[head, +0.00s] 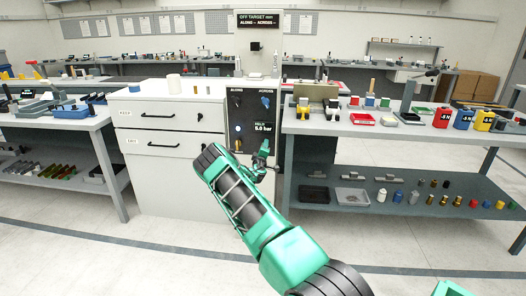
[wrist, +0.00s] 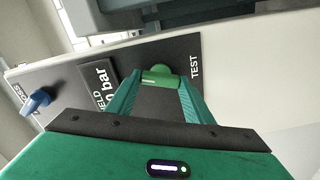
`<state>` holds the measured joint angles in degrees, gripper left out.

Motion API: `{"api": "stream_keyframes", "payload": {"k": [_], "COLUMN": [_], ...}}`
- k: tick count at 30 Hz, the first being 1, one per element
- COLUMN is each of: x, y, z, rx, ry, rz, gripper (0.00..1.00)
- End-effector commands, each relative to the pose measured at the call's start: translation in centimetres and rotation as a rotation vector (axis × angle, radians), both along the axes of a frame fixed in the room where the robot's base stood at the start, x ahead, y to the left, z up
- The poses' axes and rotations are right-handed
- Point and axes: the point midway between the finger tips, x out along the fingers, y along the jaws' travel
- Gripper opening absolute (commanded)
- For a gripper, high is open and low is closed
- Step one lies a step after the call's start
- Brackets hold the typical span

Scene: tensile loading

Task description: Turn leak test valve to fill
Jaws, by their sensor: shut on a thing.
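A dark control panel (head: 252,112) faces me on the front of the white cabinet. My gripper (head: 262,157) is at its lower right part. In the wrist view, my gripper (wrist: 158,80) is shut on a green valve handle (wrist: 157,73), which sits between the two green fingers. The word TEST is printed just right of the handle. A pressure readout (wrist: 97,84) lies left of the fingers, and in the head view it reads 5.0 bar. The fingers hide part of the handle and any label on its other side.
A blue knob (head: 265,101) and a black knob (head: 236,101) sit higher on the panel, and a yellow knob (head: 238,144) lower left. White drawers (head: 165,146) stand left. A grey workbench (head: 390,124) with tools and parts stands right. The floor in front is clear.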

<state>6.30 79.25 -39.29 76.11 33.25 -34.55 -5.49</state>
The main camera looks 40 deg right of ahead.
Motion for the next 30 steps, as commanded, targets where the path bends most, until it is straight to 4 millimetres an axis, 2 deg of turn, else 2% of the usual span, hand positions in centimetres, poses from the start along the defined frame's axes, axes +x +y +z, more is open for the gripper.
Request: {"api": "stream_keyframes", "payload": {"k": [1, 12, 30], "x": [0.58, 0.66, 0.71], "y": [0.81, 0.90, 0.94], "z": [-0.47, -0.67, -0.74], "rx": [-0.018, -0.162, -0.208], "ry": [0.029, 0.200, 0.254], "rz": [0.015, 0.017, 0.018], "gripper": [0.25, 0.24, 0.25]}}
